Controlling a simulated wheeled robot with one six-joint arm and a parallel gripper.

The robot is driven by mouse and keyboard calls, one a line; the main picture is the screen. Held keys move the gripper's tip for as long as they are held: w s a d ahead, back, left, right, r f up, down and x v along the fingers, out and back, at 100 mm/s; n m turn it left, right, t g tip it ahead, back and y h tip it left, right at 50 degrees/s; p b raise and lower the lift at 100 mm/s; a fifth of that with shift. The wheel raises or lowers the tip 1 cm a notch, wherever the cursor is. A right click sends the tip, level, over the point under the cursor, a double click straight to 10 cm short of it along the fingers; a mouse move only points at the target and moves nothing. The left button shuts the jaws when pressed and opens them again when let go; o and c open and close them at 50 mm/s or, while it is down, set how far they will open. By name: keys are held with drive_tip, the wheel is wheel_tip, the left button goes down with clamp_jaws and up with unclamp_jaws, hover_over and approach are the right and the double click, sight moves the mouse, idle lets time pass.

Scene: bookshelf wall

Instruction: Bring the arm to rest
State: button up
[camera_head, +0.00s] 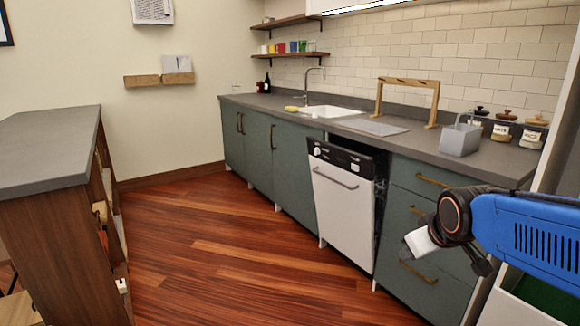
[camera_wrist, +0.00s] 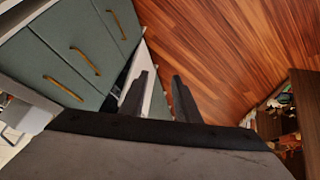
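My blue arm (camera_head: 525,232) reaches in from the right edge in the head view, held in front of the green drawer cabinet. In the wrist view my gripper (camera_wrist: 163,74) has its two dark fingers apart, with nothing between them but the view of the floor and the white dishwasher front beyond. The fingers cannot be made out clearly in the head view. The gripper appears to touch nothing.
The white dishwasher (camera_head: 343,189) has its door tilted slightly open at the top. Green drawers (camera_head: 412,213) stand beside my arm. A wooden island (camera_head: 62,245) with a grey top is at the left. The wooden floor (camera_head: 225,260) between is clear.

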drive_tip(key=s+f+m+g, duration=0.1)
drive_tip(key=s+f+m, duration=0.1)
drive_tip(key=s, duration=0.8)
drive_tip(key=s+a+f+m+g, duration=0.1)
drive_tip(key=s+f, duration=0.2)
drive_tip(key=s, duration=0.6)
drive_tip(key=shift+s+m+g, duration=0.4)
drive_tip(key=shift+f, duration=0.1)
drive_tip(key=shift+w+f, duration=0.1)
drive_tip(key=shift+w, duration=0.4)
